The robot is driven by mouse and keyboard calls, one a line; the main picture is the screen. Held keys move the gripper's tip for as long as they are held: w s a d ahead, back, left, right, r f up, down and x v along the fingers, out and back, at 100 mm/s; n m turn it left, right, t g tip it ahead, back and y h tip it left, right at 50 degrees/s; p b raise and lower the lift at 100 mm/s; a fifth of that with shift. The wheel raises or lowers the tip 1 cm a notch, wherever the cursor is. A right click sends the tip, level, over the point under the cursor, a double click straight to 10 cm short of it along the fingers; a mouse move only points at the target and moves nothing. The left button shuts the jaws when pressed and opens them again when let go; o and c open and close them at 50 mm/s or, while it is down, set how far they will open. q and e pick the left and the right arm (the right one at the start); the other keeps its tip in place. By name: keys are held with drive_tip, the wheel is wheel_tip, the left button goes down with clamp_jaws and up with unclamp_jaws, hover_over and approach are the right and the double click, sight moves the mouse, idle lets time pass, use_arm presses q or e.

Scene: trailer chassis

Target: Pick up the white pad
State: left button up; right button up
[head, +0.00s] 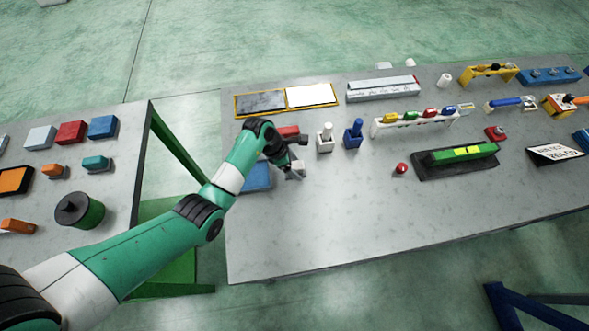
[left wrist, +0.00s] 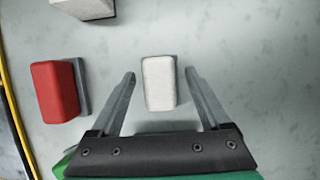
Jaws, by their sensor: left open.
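The white pad (left wrist: 158,82), a small rounded block with a dark grey side, lies on the grey table in the left wrist view. My left gripper (left wrist: 160,74) is open, with one finger on each side of the pad and a visible gap on both sides. In the head view, the white pad (head: 296,170) shows partly at the tip of my left gripper (head: 290,163), which hides the rest. Whether the fingers are level with the pad cannot be told. My right gripper is in neither view.
A red block (left wrist: 54,90) lies left of the gripper in the wrist view. In the head view, a blue block (head: 257,177) sits beside the gripper, and white (head: 325,138) and blue (head: 353,134) handled stamps stand to its right. The table's front (head: 300,235) is clear.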

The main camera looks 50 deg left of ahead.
sight(299, 165)
use_arm(q)
clamp_jaws()
drive_tip(key=shift+r, duration=0.1)
idle(0.3)
drive_tip(key=shift+r+p, duration=0.3)
drive_tip(key=shift+r, duration=0.25)
wheel_tip(299, 165, up, 3)
drive_tip(key=shift+f+p, duration=0.15)
drive_tip(key=shift+p, duration=0.45)
drive_tip(key=s+d+r+p, duration=0.5)
drive_tip(key=s+d+r, duration=0.3)
drive_tip(key=s, duration=0.3)
drive_tip(key=shift+s+r, duration=0.25)
drive_tip(key=shift+r, duration=0.3)
drive_tip(key=c, duration=0.6)
unclamp_jaws()
clamp_jaws()
